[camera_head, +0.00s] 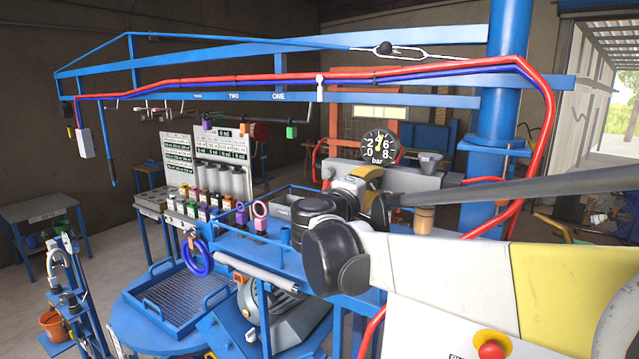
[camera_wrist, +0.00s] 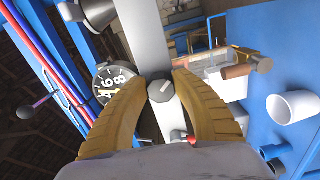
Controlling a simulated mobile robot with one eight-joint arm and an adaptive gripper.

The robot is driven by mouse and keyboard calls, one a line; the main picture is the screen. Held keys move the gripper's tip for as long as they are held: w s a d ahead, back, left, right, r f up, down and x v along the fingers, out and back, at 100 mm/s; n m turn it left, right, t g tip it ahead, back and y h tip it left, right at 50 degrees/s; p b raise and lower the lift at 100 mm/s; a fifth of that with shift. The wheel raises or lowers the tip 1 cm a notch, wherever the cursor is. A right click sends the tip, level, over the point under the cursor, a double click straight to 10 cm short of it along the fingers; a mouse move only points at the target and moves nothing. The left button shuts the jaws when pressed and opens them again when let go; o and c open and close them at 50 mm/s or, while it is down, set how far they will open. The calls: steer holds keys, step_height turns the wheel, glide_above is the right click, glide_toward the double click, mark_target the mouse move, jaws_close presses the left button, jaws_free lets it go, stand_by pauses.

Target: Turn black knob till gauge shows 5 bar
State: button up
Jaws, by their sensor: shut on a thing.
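The knob (camera_wrist: 161,90) is small, round and dark grey with a pale bar across its face, on a light grey panel. My gripper (camera_wrist: 163,82) has tan curved fingers, one on each side of the knob, closed on it. In the head view the gripper's tan part (camera_head: 373,176) shows just below the gauge, and the knob is hidden. The round black gauge (camera_head: 379,147) has white figures and "bar" on it. The gauge (camera_wrist: 112,80) appears tilted and partly covered in the wrist view.
A blue frame with red and blue hoses (camera_head: 300,76) runs above the work area. A white cup (camera_wrist: 291,107) stands right of the gripper in the wrist view. A red-tipped lever (camera_wrist: 191,139) is close to the right finger. A blue grated tray (camera_head: 185,291) is at lower left.

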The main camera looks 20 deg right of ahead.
steer(key=o, duration=1.2)
steer(key=shift+w+d, duration=0.1)
steer(key=v, duration=1.2)
